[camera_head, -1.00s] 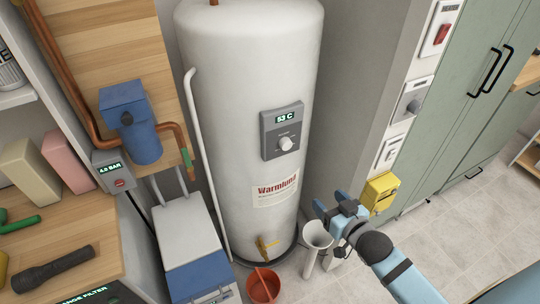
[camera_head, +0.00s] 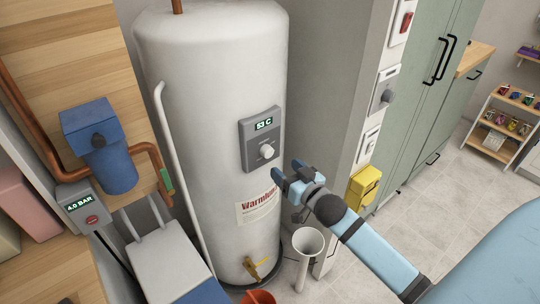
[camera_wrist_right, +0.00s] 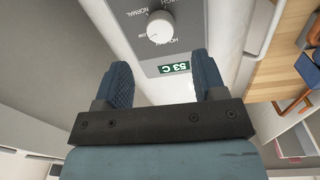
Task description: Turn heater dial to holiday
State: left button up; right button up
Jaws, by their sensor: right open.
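The heater dial (camera_head: 267,151) is a round white knob on a grey control panel (camera_head: 247,151) on the white water heater. The panel's green display (camera_head: 264,124) reads 53 C. My right gripper (camera_head: 286,170) is open and empty, a little below and to the right of the dial, apart from it. In the right wrist view the dial (camera_wrist_right: 160,28) is seen upside down beyond the open fingers (camera_wrist_right: 162,74). Lettering around it includes NORMAL and part of HOLIDAY; where the dial points is too small to tell. My left gripper is out of view.
The white heater tank (camera_head: 215,95) stands beside a grey wall (camera_head: 335,70) carrying switches and a yellow box (camera_head: 364,187). A blue filter housing (camera_head: 105,150) and copper pipes are at left.

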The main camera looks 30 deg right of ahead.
aim_at(269, 154)
jog(key=w, duration=0.6)
jog(key=shift+w+a, duration=0.1)
jog(key=shift+w, duration=0.1)
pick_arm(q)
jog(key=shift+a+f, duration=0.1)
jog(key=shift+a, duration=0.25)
pick_arm(e)
jog(key=shift+w, duration=0.65)
jog(key=c, duration=0.9)
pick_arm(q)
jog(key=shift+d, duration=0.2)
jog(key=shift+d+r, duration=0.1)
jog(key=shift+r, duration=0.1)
